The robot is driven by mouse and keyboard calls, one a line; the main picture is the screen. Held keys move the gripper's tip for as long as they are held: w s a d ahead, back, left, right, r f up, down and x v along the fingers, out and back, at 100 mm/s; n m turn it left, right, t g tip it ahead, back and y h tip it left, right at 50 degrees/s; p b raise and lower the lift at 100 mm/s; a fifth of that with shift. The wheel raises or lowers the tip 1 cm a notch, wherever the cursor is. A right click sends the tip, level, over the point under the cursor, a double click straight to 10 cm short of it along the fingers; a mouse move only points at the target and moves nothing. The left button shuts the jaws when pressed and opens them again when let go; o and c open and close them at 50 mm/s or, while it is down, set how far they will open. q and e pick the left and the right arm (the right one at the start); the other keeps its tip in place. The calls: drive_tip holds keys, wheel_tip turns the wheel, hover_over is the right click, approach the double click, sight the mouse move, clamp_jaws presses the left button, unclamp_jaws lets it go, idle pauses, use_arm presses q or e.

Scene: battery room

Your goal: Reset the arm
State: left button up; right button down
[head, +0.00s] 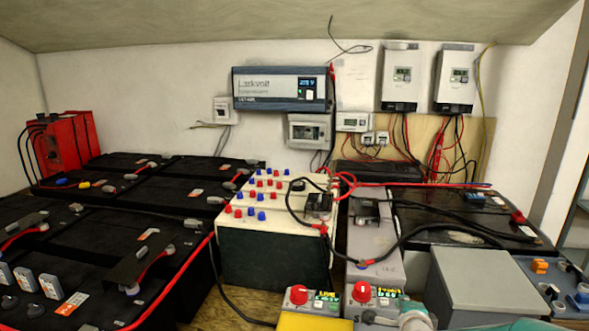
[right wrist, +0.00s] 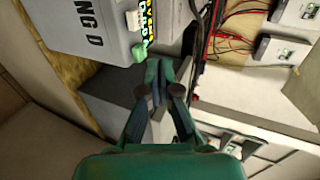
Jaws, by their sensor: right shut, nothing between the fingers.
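My right gripper (right wrist: 160,80) fills the lower middle of the right wrist view, with its dark green body and two dark fingers. The fingers are shut, their tips together and holding nothing. In the head view only a pale grey-green part of my right arm shows at the bottom edge, right of centre. My left gripper is in neither view.
Black batteries (head: 105,225) fill the left. A white-topped box (head: 277,262) with red and blue terminals stands in the middle. Devices with red knobs (head: 300,296) sit in front. A grey box (head: 485,280) stands at right. Cables cross the batteries. An inverter (head: 282,90) hangs on the wall.

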drive_tip(key=s+a+f+n+g+y, duration=0.1)
drive_tip(key=s+f, duration=0.2)
drive_tip(key=f, duration=0.3)
drive_tip(key=s+a+f+n+g, duration=0.1)
drive_tip(key=s+f+g, duration=0.1)
drive_tip(key=f, duration=0.4)
drive_tip(key=s+a+f+n+g+y, duration=0.2)
drive_tip(key=s+a+f+n+g, duration=0.15)
drive_tip(key=s+f, duration=0.6)
drive_tip(key=s+a+f+n+g+y, duration=0.25)
drive_tip(key=s+a+f+n, duration=0.35)
drive_tip(key=s, duration=0.6)
drive_tip(key=s+a+f+n+g+y, duration=0.1)
drive_tip(key=s+a+n+g, duration=0.2)
drive_tip(key=s+n, duration=0.55)
wheel_tip(320, 180, up, 20)
drive_tip(key=s+m+p, duration=0.1)
drive_tip(key=p, duration=1.8)
drive_tip(key=shift+f+m+p, duration=0.2)
drive_tip(key=shift+m+p, duration=0.15)
drive_tip(key=shift+m, duration=0.05)
drive_tip(key=shift+d, duration=0.1)
drive_tip(key=shift+d, duration=0.1)
